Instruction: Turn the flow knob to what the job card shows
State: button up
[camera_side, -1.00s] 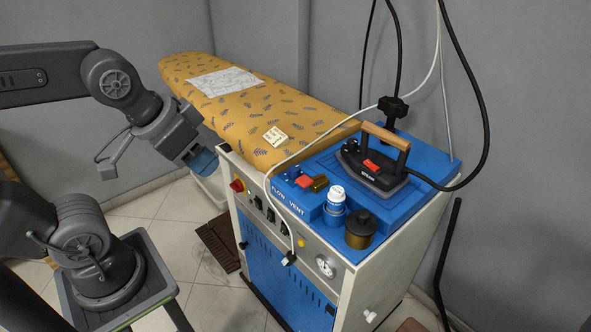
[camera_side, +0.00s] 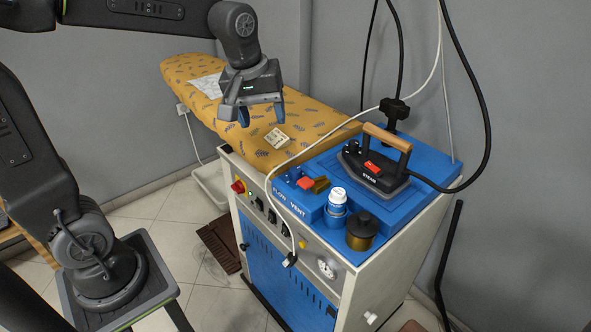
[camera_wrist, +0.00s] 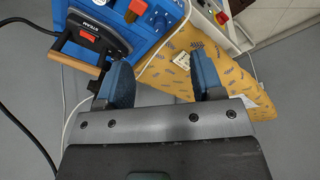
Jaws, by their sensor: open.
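The blue deck (camera_side: 375,208) of the steam station has FLOW and VENT lettering on its front edge. My gripper (camera_side: 262,117) is open and empty above the board, apart from the controls. The wrist view shows both fingers (camera_wrist: 160,58).
An iron (camera_side: 373,170) with a wooden handle stands on the deck. A white-capped blue bottle (camera_side: 336,206) and a brass pot (camera_side: 361,231) stand near the front. A white cable (camera_side: 330,133) crosses above the board and deck. A pale sheet (camera_side: 206,85) lies on the board.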

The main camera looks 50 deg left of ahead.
aim_at(295, 169)
jog(key=w+a+f+n+g, duration=0.3)
jog(key=w+a+f+n, duration=0.2)
jog(key=w+f+n, duration=0.6)
jog(key=f, duration=0.4)
jog(key=w+f+m, duration=0.1)
jog(key=f, duration=0.3)
jog(key=f+m, duration=0.1)
jog(key=f, duration=0.3)
jog(key=shift+w+a, duration=0.15)
jog(key=shift+w, duration=0.15)
jog(key=c, duration=0.9)
